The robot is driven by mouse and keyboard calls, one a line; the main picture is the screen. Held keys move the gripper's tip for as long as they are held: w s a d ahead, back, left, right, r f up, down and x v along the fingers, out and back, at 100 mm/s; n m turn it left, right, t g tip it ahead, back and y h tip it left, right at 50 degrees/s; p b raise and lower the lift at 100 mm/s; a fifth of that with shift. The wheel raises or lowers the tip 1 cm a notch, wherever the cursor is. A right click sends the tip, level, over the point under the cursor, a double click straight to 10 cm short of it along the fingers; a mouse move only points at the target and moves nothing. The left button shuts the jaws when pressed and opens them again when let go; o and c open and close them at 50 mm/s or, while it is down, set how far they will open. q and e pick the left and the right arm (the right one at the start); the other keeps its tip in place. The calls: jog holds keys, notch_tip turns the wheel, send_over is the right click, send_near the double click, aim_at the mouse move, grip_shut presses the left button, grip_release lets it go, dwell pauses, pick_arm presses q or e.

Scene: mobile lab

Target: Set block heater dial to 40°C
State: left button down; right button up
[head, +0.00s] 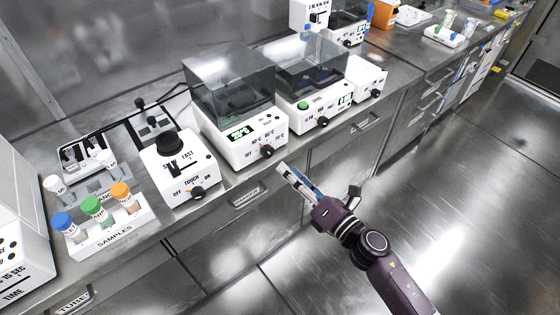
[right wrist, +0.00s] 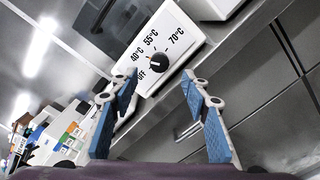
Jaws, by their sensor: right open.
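The block heater (head: 240,115) is a white box with a smoky clear lid, standing on the bench in the middle of the head view. Its front has a small lit green display and a black dial (head: 267,151). In the right wrist view the dial (right wrist: 158,62) is ringed by the labels Off, 40°C, 55°C and 70°C; I cannot tell its pointer's direction surely. My right gripper (head: 318,182) is open and empty, in front of the bench, right of and apart from the dial. In the right wrist view its fingers (right wrist: 159,80) frame the dial from below. My left gripper is not in view.
A white touch/fast mixer (head: 178,168) stands left of the heater, with a samples rack (head: 110,220) beyond it. Another lidded white device (head: 312,95) stands close on the right. The bench's front edge and drawers lie behind my right gripper. The floor is clear.

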jog(key=shift+v, duration=1.65)
jog(key=s+d+f+m+g+h, duration=0.1)
jog(key=d+f+m+h, duration=0.3)
jog(key=f, duration=0.6)
jog(key=s+d+f+m+g+h, duration=0.15)
jog(key=d+f+m, duration=0.25)
jog(key=f+m, duration=0.4)
jog(key=s+d+f+m+g+h, duration=0.1)
jog(key=s+d+f+m+h, duration=0.2)
jog(key=f, duration=0.5)
jog(key=s+d+f+m+g, duration=0.2)
jog(key=s+d+f+m, duration=0.15)
jog(key=s+f, duration=0.4)
jog(key=s+f+m+g, duration=0.2)
jog(key=s+f+m, duration=0.2)
jog(key=s, duration=0.6)
jog(key=s+d+f+m+g+h, duration=0.1)
jog(key=s+f+m+g, duration=0.2)
jog(key=s+f, duration=0.5)
jog(key=s+d+f+m+g+h, duration=0.1)
jog(key=s+f+m+g, duration=0.2)
jog(key=s, duration=0.9)
notch_tip(320, 180, down, 3)
jog(key=shift+s+f+m, duration=0.2)
jog(key=shift+s+m, duration=0.15)
jog(key=shift+m, duration=0.7)
